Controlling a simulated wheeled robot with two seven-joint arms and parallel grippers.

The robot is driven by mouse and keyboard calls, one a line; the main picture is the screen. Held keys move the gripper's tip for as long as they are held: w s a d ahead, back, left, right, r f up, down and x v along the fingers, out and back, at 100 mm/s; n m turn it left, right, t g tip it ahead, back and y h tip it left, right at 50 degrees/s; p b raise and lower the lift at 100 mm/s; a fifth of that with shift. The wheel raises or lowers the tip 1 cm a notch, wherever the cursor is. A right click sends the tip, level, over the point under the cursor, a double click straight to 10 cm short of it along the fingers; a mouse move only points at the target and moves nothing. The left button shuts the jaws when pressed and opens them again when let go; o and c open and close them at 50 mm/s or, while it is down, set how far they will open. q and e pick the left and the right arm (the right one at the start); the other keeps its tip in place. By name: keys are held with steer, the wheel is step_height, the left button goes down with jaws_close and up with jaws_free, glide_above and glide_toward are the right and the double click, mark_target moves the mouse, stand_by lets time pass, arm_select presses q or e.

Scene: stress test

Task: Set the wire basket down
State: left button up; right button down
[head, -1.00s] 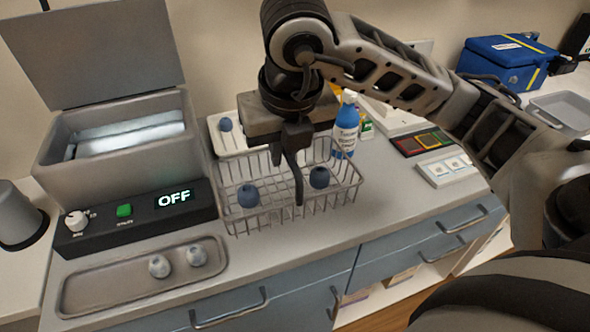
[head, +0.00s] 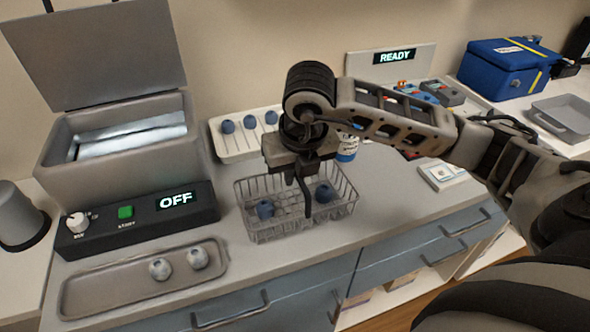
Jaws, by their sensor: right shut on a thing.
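My right gripper (head: 304,188) reaches down from above and is shut on the basket. One dark finger shows in front of the mesh; the grasp itself is partly hidden. The basket's underside is low over the grey counter (head: 395,200); I cannot tell whether it touches. My left gripper is not in view.
The open-lidded bath with its OFF panel (head: 176,201) stands left. A tray (head: 110,285) with two blue-and-white items lies front left. Behind the basket are a white rack (head: 228,152) and a bottle (head: 347,147). The counter right of the basket has free room.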

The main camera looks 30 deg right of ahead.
steer(key=shift+f, duration=0.15)
steer(key=c, duration=1.5)
jaws_free()
steer(key=shift+r, duration=0.4)
steer(key=v, duration=1.1)
steer(key=shift+w+p, duration=0.1)
steer(key=shift+p, duration=0.3)
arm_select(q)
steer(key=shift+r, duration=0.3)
arm_select(e)
steer(key=shift+r, duration=0.35)
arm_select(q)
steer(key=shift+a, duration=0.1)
